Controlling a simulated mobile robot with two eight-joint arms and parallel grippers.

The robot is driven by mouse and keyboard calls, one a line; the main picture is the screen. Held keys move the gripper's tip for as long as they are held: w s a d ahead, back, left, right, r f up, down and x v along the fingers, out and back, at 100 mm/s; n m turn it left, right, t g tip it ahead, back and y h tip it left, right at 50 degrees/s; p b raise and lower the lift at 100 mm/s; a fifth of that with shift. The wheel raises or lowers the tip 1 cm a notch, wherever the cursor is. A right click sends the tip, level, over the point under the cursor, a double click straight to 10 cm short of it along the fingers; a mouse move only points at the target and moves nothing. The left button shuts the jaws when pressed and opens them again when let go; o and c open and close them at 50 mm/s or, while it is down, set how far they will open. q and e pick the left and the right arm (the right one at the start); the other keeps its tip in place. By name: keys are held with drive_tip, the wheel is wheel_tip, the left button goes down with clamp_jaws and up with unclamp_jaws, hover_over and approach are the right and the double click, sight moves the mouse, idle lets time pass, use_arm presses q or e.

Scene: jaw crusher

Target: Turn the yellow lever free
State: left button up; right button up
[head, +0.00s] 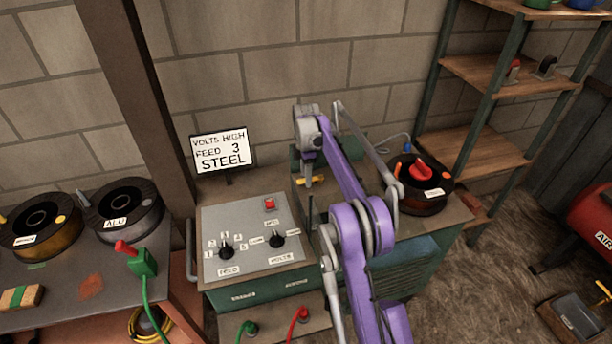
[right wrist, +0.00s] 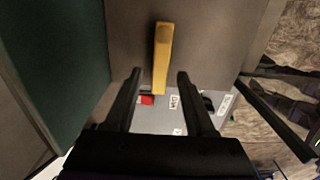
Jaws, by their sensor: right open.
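The yellow lever (head: 309,181) shows in the head view on top of the green machine, just below my right gripper (head: 308,150). In the right wrist view the yellow lever (right wrist: 162,58) stands lengthwise between the two dark fingers of my right gripper (right wrist: 158,82). The fingers are open, one on each side of the lever, with gaps showing on both sides. I cannot tell how deep the lever lies between them. My left gripper is not in view.
A grey control panel (head: 253,232) with two black knobs and a red switch is left of my right arm. A spool with a red knob (head: 424,186) stands to the right. A sign (head: 223,150) reads "VOLTS HIGH FEED 3 STEEL". A table with spools (head: 80,262) is at the left.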

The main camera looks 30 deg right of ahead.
clamp_jaws()
idle(1.4)
